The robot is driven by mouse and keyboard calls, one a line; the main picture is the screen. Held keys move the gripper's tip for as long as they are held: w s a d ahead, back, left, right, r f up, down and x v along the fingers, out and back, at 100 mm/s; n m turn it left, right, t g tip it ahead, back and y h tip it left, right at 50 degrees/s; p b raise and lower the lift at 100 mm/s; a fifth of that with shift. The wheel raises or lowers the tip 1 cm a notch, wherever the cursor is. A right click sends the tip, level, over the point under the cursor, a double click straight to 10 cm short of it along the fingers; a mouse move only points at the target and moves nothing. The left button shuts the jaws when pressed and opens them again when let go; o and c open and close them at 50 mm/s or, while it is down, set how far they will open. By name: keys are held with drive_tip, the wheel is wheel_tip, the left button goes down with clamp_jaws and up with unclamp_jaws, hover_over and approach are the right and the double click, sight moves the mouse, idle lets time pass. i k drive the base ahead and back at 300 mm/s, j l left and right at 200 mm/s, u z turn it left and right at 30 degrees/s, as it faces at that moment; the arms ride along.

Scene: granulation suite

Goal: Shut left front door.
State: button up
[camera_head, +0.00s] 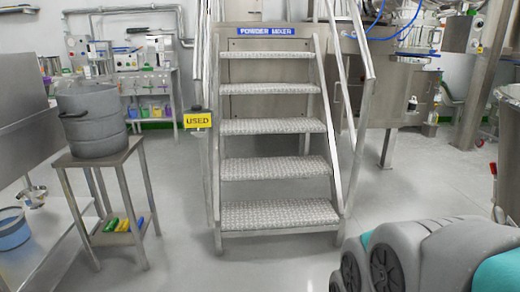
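I cannot make out a left front door, open or shut, in the head view. Part of my own arm (425,258), grey and teal, fills the lower right corner. My gripper is not in view, so its state and what it may hold are hidden.
Metal stairs (275,170) with a blue "POWDER MIXER" sign (267,31) stand ahead. A yellow "USED" sign (198,120) hangs at their left rail. A grey drum (92,120) stands on a small metal table (130,152) at left. Grey floor (180,235) between them is clear.

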sight(330, 93)
drive_tip(key=i+l+z, duration=0.25)
drive_tip(key=i, duration=0.6)
drive_tip(key=i+l+z, duration=0.2)
drive_tip(key=i, duration=0.65)
drive_tip(key=j, duration=0.1)
